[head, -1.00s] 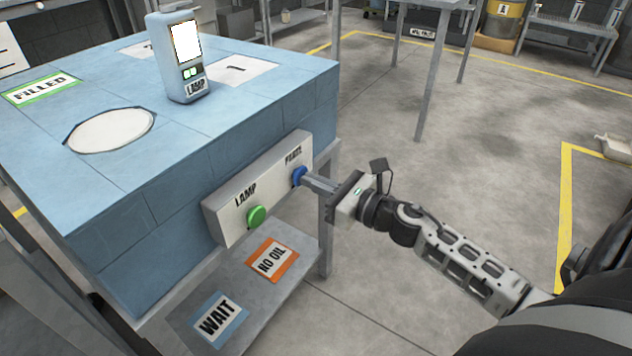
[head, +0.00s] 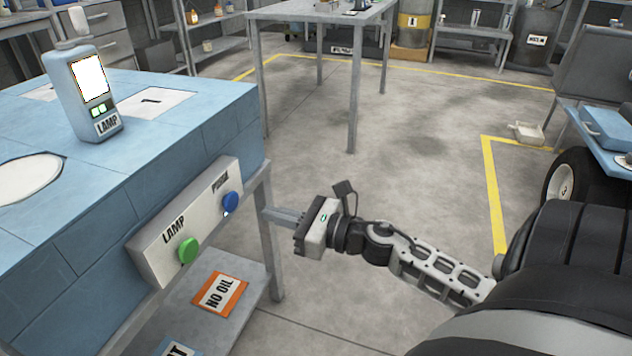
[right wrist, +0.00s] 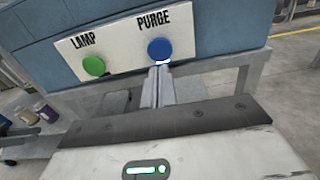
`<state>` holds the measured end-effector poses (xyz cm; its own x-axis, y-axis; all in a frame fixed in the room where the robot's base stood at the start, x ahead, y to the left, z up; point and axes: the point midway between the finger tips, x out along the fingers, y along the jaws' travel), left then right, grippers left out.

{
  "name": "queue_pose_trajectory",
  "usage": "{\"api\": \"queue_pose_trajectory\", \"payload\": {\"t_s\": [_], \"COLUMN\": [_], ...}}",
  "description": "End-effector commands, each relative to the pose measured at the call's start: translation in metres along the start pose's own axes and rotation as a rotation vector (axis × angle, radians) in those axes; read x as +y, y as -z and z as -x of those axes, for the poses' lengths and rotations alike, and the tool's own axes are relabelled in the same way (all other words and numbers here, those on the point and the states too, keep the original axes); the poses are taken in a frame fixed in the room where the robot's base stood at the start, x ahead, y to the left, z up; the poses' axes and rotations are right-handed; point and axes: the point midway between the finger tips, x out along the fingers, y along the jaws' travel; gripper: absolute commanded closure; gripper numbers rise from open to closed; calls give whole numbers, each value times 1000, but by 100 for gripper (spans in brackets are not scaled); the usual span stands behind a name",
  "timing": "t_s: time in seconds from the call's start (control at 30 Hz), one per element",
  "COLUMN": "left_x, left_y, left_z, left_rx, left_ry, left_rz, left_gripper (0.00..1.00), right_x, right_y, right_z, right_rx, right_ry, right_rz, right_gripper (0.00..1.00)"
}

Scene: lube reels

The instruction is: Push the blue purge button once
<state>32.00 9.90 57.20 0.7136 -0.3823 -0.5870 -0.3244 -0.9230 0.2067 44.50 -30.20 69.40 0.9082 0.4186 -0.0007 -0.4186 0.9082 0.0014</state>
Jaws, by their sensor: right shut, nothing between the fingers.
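The blue purge button (head: 230,202) sits on a pale panel (head: 150,250) on the side of the blue bench, right of the green lamp button (head: 188,249). In the right wrist view the blue button (right wrist: 160,49) is under the word PURGE. My right gripper (head: 268,213) is shut and empty. In the head view its tips are to the right of the blue button with a visible gap. In the right wrist view the fingertips (right wrist: 161,70) overlap the button's lower edge in the picture. My left gripper is not in view.
A lamp device (head: 90,85) with a lit screen stands on the blue bench top. A lower shelf holds an orange NO OIL card (head: 219,292). A grey table (head: 320,14) stands further back.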

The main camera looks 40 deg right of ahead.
Motion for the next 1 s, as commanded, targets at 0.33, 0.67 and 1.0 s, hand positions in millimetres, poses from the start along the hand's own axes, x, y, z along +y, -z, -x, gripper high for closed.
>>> {"api": "queue_pose_trajectory", "payload": {"t_s": [0.33, 0.67, 1.0], "left_x": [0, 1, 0], "left_y": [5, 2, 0], "left_z": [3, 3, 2], "left_rx": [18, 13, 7], "left_ry": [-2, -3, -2], "left_rz": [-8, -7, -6], "left_gripper": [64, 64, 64], "right_x": [0, 0, 0], "right_y": [0, -1, -1], "right_z": [60, 66, 66], "right_rx": [0, -1, 0], "right_ry": [0, -3, -3], "right_rz": [-1, 1, 1], "right_gripper": [100, 100, 100]}}
